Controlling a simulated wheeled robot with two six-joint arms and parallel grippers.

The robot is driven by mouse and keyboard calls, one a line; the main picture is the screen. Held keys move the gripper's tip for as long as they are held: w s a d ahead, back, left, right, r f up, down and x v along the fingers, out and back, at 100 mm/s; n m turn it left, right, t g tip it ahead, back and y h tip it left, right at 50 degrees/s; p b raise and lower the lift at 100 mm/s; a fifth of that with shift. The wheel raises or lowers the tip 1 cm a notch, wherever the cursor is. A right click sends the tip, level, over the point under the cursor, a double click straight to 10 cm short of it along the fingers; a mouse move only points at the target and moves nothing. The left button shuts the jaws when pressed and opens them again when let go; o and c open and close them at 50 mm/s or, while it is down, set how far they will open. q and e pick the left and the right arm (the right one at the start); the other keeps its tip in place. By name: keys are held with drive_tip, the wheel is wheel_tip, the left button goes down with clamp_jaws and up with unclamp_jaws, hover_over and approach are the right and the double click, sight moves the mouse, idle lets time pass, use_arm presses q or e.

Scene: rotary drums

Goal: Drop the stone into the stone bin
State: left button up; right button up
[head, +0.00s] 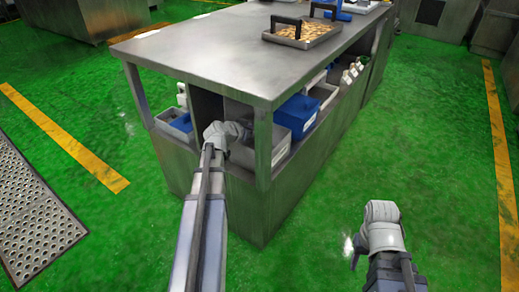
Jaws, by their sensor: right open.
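I cannot make out a stone in the head view, and no container is recognisable as the stone bin. My right gripper (356,252) is low at the right, over the green floor and clear of the table. Only a dark finger part shows beside its pale wrist; it is open and no held object shows. My left arm reaches up the middle to the near corner of the steel table. The left wrist (226,134) is in front of the shelf opening, and its fingers cannot be made out.
A steel table (215,50) fills the upper middle. On it is a tray (302,33) of tan pieces with black handles. Its shelf holds a blue bin (297,114) and grey bins (175,122). A perforated plate (32,215) lies left. Green floor (430,130) is free at right.

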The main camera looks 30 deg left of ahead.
use_arm(q)
drive_tip(key=p+v, duration=0.3)
drive_tip(key=v, duration=0.4)
drive_tip(key=shift+s, duration=0.3)
drive_tip(key=shift+a+r, duration=0.1)
